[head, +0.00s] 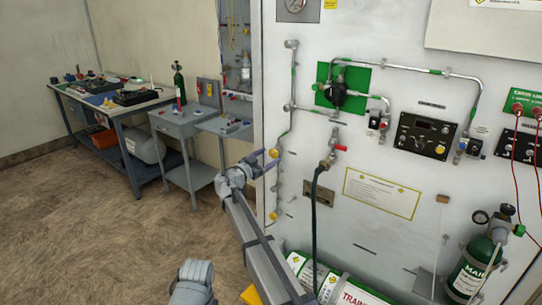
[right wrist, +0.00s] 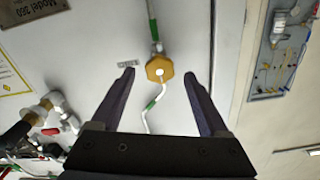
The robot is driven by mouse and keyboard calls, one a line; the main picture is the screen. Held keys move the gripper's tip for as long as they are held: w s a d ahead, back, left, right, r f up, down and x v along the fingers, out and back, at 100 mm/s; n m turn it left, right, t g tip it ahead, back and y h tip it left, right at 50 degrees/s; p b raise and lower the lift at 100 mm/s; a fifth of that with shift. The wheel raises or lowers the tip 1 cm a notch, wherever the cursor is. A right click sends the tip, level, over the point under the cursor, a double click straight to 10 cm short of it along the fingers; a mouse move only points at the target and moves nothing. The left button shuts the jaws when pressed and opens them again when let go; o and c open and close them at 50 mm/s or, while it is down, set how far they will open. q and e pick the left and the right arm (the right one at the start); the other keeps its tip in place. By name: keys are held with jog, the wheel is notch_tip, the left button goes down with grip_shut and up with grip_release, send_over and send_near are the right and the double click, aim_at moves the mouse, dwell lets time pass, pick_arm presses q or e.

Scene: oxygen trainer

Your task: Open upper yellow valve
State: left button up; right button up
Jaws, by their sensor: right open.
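The upper yellow valve (head: 274,153) is a small yellow knob on a thin vertical pipe at the left of the white panel. In the right wrist view a yellow knob (right wrist: 159,68), apparently the same one, faces the camera between and just beyond the fingertips. My right gripper (head: 270,158) is open and empty at the panel, with its dark fingers spread to either side of the knob; it also shows in the right wrist view (right wrist: 160,75). I cannot tell any contact. A lower yellow valve (head: 273,215) is further down the same pipe. My left gripper is not in view.
A red-handled valve (head: 340,148) with a dark hose is right of the knob. A green-and-white cylinder (head: 340,291) lies below, and another cylinder (head: 472,265) stands at the right. A grey side table (head: 180,122) and workbench (head: 122,104) are at the left, with open floor in front.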

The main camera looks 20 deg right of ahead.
jog(key=shift+x, duration=1.15)
grip_shut()
